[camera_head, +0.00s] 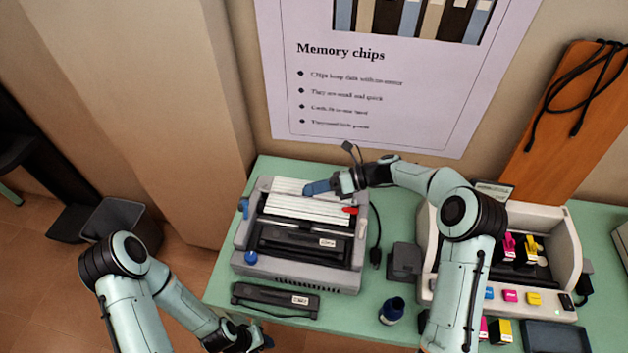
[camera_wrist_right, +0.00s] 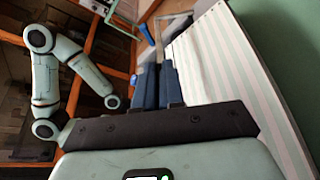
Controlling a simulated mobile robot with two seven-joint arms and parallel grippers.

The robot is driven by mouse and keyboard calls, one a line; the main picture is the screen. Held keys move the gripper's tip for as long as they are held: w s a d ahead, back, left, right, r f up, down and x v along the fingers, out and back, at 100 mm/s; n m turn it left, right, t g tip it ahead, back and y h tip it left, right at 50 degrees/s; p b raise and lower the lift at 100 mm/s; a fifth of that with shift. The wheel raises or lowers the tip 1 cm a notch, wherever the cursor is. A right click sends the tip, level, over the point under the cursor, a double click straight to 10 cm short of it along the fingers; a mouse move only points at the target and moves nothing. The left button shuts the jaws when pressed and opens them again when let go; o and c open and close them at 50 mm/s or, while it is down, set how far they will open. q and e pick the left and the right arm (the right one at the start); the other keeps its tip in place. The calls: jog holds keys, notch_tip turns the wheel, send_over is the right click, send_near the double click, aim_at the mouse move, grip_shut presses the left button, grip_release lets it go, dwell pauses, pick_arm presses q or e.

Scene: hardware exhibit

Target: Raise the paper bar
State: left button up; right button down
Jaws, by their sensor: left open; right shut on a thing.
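The grey printer (camera_head: 345,262) stands on the green table with white striped paper (camera_head: 300,208) across its top; the striped paper (camera_wrist_right: 225,60) also fills the right part of the right wrist view. My right gripper (camera_head: 306,189) reaches over the back of the printer from the right. Its blue fingers (camera_wrist_right: 157,82) are shut on a thin piece, apparently the paper bar, mostly hidden between them. A slim bar (camera_head: 308,223) crosses below the paper. My left gripper (camera_head: 264,341) is open at the bottom edge, low in front of the table, partly cut off.
A dark cartridge-like part (camera_head: 275,299) lies in front of the printer. A dark bottle (camera_head: 392,310) and a grey box (camera_head: 404,262) stand to its right. A second printer with coloured cartridges (camera_head: 568,245) is further right. A red lever (camera_head: 350,210) and blue knob (camera_head: 250,257) are on the printer.

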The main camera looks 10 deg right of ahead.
jog(key=shift+w+d+r+m+g, duration=0.1)
jog(key=shift+w+r+m+g, duration=0.15)
jog(key=shift+w+m, duration=0.35)
pick_arm(q)
jog(key=shift+w+r, duration=0.3)
pick_arm(e)
jog(key=shift+w+d+r+m+g+y, duration=0.1)
jog(key=shift+w+m+g+y, duration=0.2)
jog(key=shift+m, duration=0.2)
jog(key=shift+w+d+m+g+y, duration=0.15)
jog(key=shift+w+m+y, duration=0.1)
jog(key=shift+m+y, duration=0.2)
jog(key=c, duration=1.2)
grip_release()
jog(key=shift+c, duration=0.2)
jog(key=d+r, duration=0.2)
jog(key=d, duration=1.1)
jog(key=shift+w+r, duration=0.15)
jog(key=shift+w, duration=0.2)
